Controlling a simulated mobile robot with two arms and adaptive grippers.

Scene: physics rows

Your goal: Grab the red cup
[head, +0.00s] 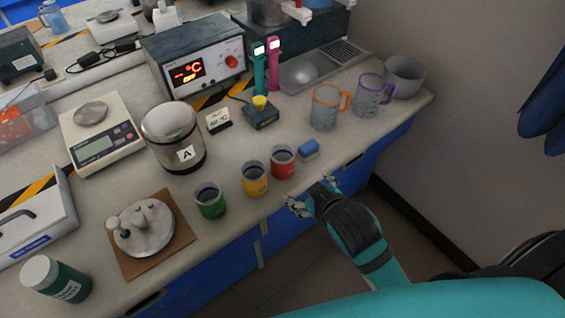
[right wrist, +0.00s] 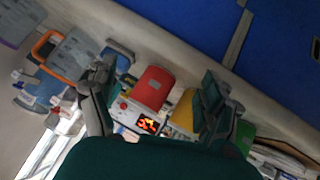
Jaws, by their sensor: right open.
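The red cup (head: 283,162) stands upright near the front edge of the bench, right of a yellow cup (head: 255,179) and a green cup (head: 210,200). My right gripper (head: 308,194) is open and empty at the bench's front edge, just in front of the red cup and apart from it. In the right wrist view the red cup (right wrist: 153,88) shows between the two open fingers (right wrist: 155,100), with the yellow cup (right wrist: 183,110) close to the right finger. My left gripper is not in view.
Two clear mugs, with orange (head: 326,108) and purple (head: 369,97) handles, stand farther right. A metal beaker marked A (head: 172,138) and a small yellow-topped device (head: 260,112) stand behind the cups.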

